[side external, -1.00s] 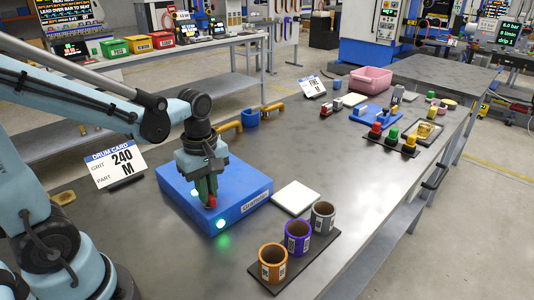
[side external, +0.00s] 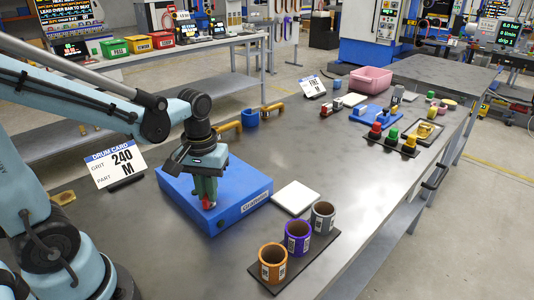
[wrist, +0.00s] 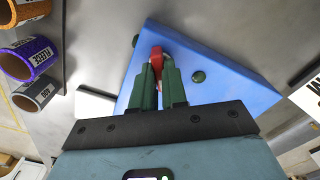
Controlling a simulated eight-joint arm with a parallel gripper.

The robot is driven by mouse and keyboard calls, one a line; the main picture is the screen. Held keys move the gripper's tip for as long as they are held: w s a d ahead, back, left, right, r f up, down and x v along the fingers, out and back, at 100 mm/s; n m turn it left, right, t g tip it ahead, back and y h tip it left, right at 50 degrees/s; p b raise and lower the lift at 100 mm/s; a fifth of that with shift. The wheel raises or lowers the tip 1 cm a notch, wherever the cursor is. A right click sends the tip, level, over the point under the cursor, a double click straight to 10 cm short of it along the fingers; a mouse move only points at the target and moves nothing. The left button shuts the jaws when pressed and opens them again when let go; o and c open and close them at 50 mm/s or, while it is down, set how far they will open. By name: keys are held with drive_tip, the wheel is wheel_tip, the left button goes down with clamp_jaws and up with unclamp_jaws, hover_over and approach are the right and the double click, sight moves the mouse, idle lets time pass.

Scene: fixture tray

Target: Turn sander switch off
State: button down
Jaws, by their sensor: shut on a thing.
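The sander is a blue box (side external: 238,190) on the metal bench, with a white label on its front side. Its top also shows in the wrist view (wrist: 235,85). My gripper (side external: 207,202) points down over the box top, its green fingers shut on a red switch (wrist: 156,54). In the side view only a little of the red shows, at the fingertips. A dark green lamp (wrist: 198,77) sits on the box beside the fingers, and another (wrist: 135,41) lies on the other side. Both look unlit. The switch's base is partly hidden by the fingers.
A white square pad (side external: 295,197) lies right of the box.

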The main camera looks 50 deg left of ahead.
drive_tip(key=m, duration=0.7)
idle(0.6)
drive_tip(key=c, duration=1.2)
unclamp_jaws()
drive_tip(key=shift+o, duration=0.2)
wheel_tip(320, 180, up, 12)
